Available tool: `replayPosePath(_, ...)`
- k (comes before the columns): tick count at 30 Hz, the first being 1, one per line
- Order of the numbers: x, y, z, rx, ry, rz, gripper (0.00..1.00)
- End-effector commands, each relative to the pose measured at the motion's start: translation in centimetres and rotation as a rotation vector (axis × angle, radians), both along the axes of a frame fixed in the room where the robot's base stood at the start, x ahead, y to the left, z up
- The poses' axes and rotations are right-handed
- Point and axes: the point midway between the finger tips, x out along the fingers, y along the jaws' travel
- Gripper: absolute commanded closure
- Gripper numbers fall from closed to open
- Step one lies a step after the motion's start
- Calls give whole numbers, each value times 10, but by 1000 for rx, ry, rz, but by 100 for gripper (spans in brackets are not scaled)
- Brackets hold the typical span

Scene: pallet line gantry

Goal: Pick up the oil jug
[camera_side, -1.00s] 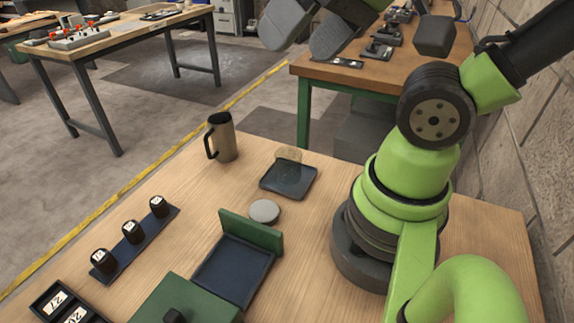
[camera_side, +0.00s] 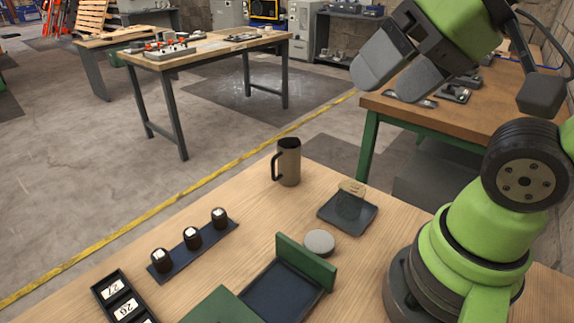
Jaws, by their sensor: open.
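The oil jug (camera_side: 289,164) appears to be the tan, tapered jug with a black top and a black handle on its left side. It stands upright near the far edge of the wooden worktable (camera_side: 225,265). My gripper (camera_side: 390,84) is open and empty. In the picture it is above and to the right of the jug, raised over the table and clear of it. Its two dark grey fingers point down and left. The jug is fully visible, with nothing touching it.
Right of the jug lies a dark square tray (camera_side: 349,216) with a translucent round piece at its back edge. A grey disc (camera_side: 319,241) and a green-backed tray (camera_side: 280,290) are nearer. Several black knobs stand on a dark strip (camera_side: 212,250) at left. Bare wood surrounds the jug.

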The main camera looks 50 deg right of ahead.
Motion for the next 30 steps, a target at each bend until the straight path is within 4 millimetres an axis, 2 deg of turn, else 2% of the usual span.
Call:
replayPosePath(6, 0, 0, 0, 0, 0, 0, 17)
replayPosePath(8, 0, 0, 0, 0, 0, 0, 30)
replayPosePath(16, 0, 0, 0, 3, 4, -1, 30)
replayPosePath(19, 3, 3, -4, 36, 56, -12, 30)
replayPosePath(23, 13, 13, -16, 167, 226, -55, 30)
replayPosePath(30, 53, 36, -36, 615, 600, -197, 30)
